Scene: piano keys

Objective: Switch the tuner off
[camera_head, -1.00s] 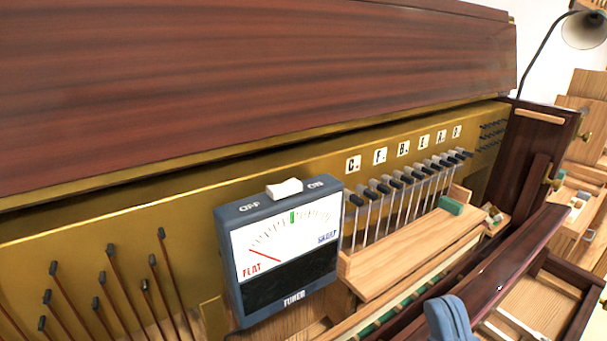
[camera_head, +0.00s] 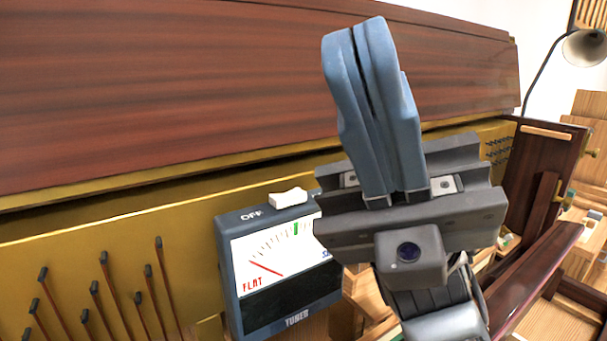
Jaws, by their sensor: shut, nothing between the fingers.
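The tuner (camera_head: 285,315) is a dark blue box with a white dial, standing at the lower middle against the brass panel. Its red needle points toward FLAT. A white rocker switch (camera_head: 288,198) sits on its top, beside the OFF label; the ON label is hidden behind my gripper. My gripper (camera_head: 354,32) is at the right of the tuner, between it and the camera, with its blue fingers pointing up. The fingers are shut together and empty. The gripper body covers the tuner's right edge. I cannot tell whether it touches the tuner.
The brass panel (camera_head: 130,235) and a dark red wooden lid (camera_head: 180,90) lie behind. Several thin rods with dark tips (camera_head: 102,258) stand at the lower left. A lamp (camera_head: 585,47) is at the upper right. The key row is mostly hidden by my arm.

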